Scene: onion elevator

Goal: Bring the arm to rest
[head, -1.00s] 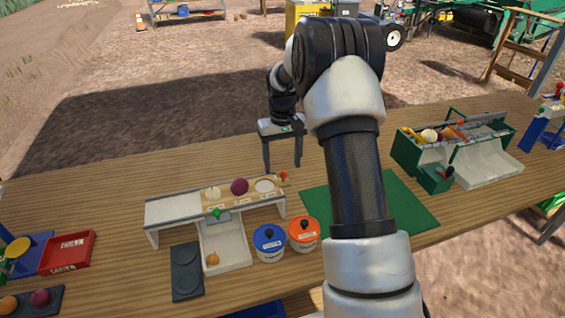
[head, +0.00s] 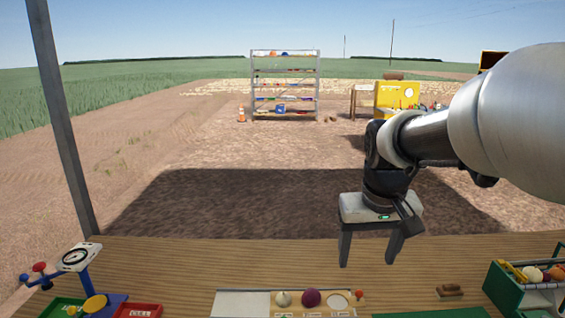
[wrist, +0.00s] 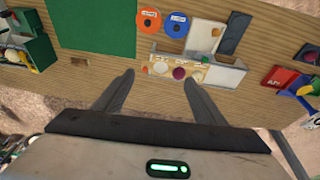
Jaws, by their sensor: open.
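My gripper (head: 369,250) hangs open and empty above the far side of the table, fingers pointing down, in the head view. My arm reaches in from the right. In the wrist view my gripper (wrist: 115,92) shows both fingers spread with nothing between them. Below it is the wooden table (head: 180,255). The white stand (head: 243,303) with a white onion (head: 283,299) and a purple onion (head: 311,298) sits at the bottom of the head view. The gripper is apart from all of these.
A green crate (head: 505,291) with produce stands at the right. A scale (head: 76,257) stands at the left. A shelf (head: 285,86) stands far off.

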